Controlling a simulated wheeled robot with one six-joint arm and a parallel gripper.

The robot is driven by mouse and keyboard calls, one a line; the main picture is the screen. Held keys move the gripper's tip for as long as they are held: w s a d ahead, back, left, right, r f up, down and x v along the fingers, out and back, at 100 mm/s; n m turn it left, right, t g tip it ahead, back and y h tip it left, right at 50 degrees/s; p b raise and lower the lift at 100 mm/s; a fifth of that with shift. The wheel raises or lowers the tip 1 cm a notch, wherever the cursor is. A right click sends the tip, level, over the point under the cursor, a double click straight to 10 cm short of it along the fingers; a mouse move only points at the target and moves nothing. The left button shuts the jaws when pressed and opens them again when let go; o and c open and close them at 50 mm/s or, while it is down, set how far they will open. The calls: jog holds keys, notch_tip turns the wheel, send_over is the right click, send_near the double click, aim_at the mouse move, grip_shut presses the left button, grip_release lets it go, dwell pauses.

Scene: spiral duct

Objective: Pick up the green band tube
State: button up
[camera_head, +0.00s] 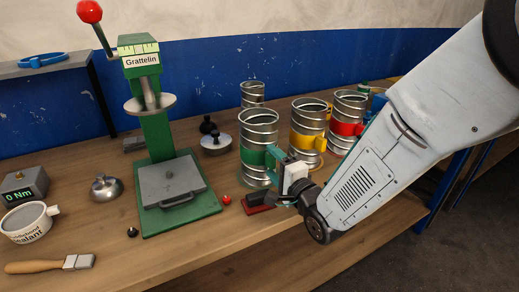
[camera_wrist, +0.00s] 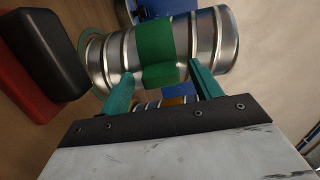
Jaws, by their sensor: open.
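The green band tube (camera_head: 257,156) is a ribbed metal spiral duct with a green band around its middle. It stands upright on the wooden bench, left of the yellow band tube. My gripper (camera_head: 277,161) is at its right side at about band height. In the wrist view the tube (camera_wrist: 208,40) lies across the top of the picture. The teal fingers of my gripper (camera_wrist: 156,88) are apart. The green tab of the band (camera_wrist: 161,74) shows between and just beyond the fingertips. I cannot tell whether the fingers touch the tube.
The yellow band tube (camera_head: 308,139) and red band tube (camera_head: 346,118) stand close on the right; a plain tube (camera_head: 252,94) is behind. A green press (camera_head: 160,150) stands left. A black and red block (camera_head: 259,203) lies near the gripper.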

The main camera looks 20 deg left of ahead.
jog(key=c, duration=1.3)
jog(key=shift+r, duration=0.1)
